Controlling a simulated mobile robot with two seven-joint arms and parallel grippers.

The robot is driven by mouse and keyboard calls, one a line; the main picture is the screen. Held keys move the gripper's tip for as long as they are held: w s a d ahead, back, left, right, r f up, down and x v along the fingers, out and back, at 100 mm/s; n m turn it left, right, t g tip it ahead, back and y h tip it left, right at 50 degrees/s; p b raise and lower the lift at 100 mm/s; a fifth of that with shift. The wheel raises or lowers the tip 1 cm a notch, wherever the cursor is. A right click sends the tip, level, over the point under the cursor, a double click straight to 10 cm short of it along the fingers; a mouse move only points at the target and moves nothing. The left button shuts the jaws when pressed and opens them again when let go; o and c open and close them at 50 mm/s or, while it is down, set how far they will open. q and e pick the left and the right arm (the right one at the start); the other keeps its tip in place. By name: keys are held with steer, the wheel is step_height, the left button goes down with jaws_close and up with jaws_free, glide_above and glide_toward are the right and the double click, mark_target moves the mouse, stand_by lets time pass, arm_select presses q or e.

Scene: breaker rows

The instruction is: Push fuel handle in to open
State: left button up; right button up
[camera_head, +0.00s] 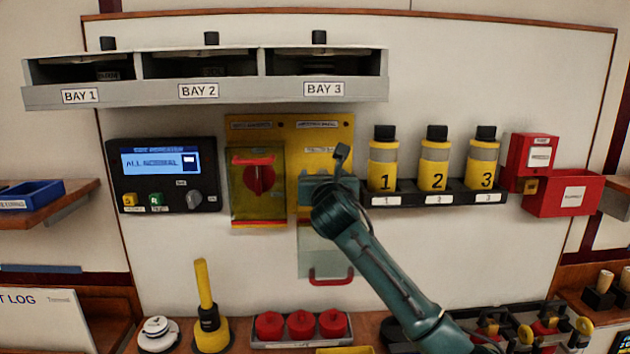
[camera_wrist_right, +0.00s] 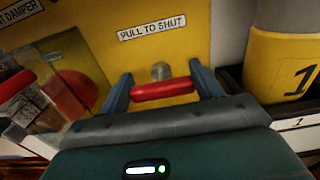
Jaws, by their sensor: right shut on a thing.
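The red fuel handle (camera_wrist_right: 165,90) is a short bar on a metal stem, below a "PULL TO SHUT" label (camera_wrist_right: 160,28) in the right wrist view. My right gripper (camera_head: 328,188) is at the yellow panel (camera_head: 290,132). In the right wrist view, its two fingers (camera_wrist_right: 161,92) are at either end of the red bar, shut on it. A little of the stem shows between the bar and the panel. In the head view my gripper and arm hide the handle. My left gripper is not in view.
A clear cover (camera_head: 240,210) stands over a red rotary knob (camera_head: 258,178) just left. A clear flap with a red pull (camera_head: 331,279) hangs below my gripper. Yellow bottles (camera_head: 383,165) stand close right. The grey bay shelf (camera_head: 230,92) juts out above.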

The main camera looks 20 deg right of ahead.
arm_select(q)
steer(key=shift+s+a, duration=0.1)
arm_select(e)
steer(key=shift+r, duration=0.1)
steer(key=o, duration=1.4)
steer(key=shift+w, duration=0.25)
steer(key=shift+s, duration=0.1)
arm_select(q)
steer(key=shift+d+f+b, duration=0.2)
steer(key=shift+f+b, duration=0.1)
steer(key=shift+b, duration=0.85)
arm_select(e)
steer(key=v, duration=1.3)
